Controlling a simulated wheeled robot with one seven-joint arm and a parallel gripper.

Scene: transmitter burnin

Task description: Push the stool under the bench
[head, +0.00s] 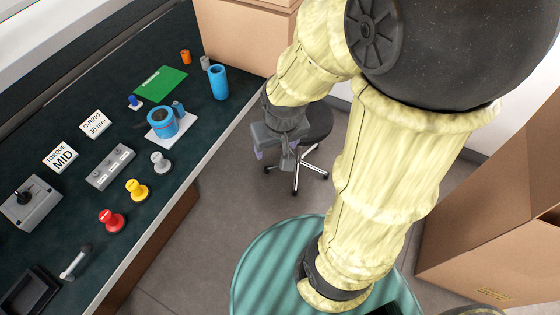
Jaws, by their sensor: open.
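The stool (319,127) has a round dark seat and a chrome star base on dark castors. It stands on the floor to the right of the bench (226,116), near its far end and clear of its front edge in this view. My gripper (273,154) is open and points down in front of the seat's left part. It hides that part of the seat and some of the stool's column. I cannot tell whether it touches the stool. Nothing shows between its fingers. The bench has a dark green top and a pale front edge.
A teal ribbed round thing (262,262) stands below the arm at the bottom. Cardboard boxes stand at the right (480,235) and behind the bench's far end (245,40). Bench items include a blue cylinder (218,82) and a red knob (111,220). Grey floor (225,205) lies open beside the bench.

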